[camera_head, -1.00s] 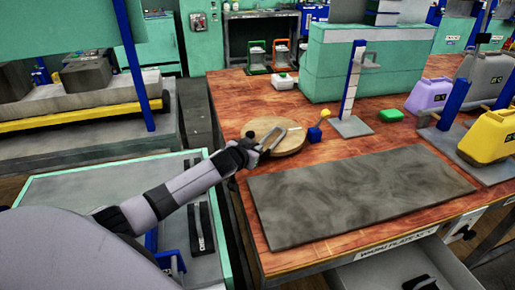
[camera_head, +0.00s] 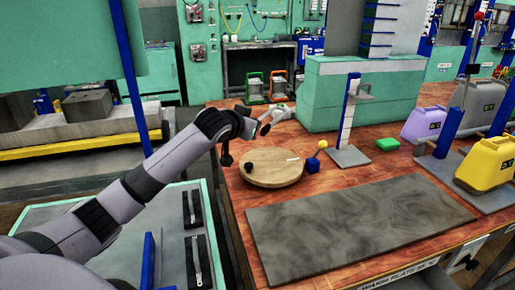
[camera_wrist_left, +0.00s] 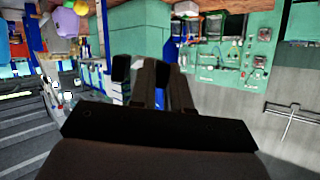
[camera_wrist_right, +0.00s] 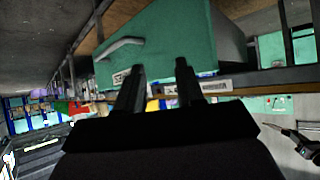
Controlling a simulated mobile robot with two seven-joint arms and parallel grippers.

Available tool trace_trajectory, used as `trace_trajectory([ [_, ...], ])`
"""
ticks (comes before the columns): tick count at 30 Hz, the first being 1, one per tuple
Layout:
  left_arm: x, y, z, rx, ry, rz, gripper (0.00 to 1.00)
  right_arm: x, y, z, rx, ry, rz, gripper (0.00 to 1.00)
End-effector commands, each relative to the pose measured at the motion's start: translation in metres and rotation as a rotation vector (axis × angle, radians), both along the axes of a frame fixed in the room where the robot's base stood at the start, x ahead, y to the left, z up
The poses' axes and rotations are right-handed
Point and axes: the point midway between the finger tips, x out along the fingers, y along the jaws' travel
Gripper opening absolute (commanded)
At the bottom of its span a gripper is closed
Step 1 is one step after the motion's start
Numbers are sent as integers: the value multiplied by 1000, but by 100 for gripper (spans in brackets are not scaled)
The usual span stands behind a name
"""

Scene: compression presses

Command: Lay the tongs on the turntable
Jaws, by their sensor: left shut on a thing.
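The turntable (camera_head: 262,178) is a round wooden disc on the red-brown bench, with a dark knob at its left and a pale mark at its right. My left gripper (camera_head: 262,127) is above and behind it in the head view, apart from its surface. It is shut on the tongs, whose shape is hard to make out against the dark fingers, which also show in the left wrist view (camera_wrist_left: 163,85). The turntable has no tongs on it. My right gripper (camera_wrist_right: 158,85) is open and empty in the right wrist view, and outside the head view.
A grey plate (camera_head: 360,222) covers the bench front. A blue block (camera_head: 312,165) with a yellow ball on a stick stands close right of the turntable.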

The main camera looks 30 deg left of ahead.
Motion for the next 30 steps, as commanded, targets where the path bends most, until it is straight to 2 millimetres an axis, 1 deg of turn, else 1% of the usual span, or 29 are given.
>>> trace_trajectory([
  [1, 1, 1, -2, -7, -5, 0, 0, 0, 0, -9, 1, 0, -1, 37],
  [9, 3, 4, -4, -88, -16, 1, 0, 1, 2, -56, 8, 6, -2, 37],
  [15, 2, 4, 0, -143, -19, -4, 0, 2, 4, -76, 14, 7, 2, 37],
  [20, 1, 5, 1, -164, -17, -6, 0, 2, 6, -83, 16, 8, 5, 37],
  [23, 0, 5, -9, -167, -15, -7, 0, 3, 6, -84, 17, 8, 6, 37],
  [26, 0, 4, -33, -169, -10, -7, 0, 3, 6, -85, 18, 7, 6, 37],
  [30, 0, 4, -72, -168, -9, -8, 0, 4, 7, -87, 20, 6, 7, 37],
])
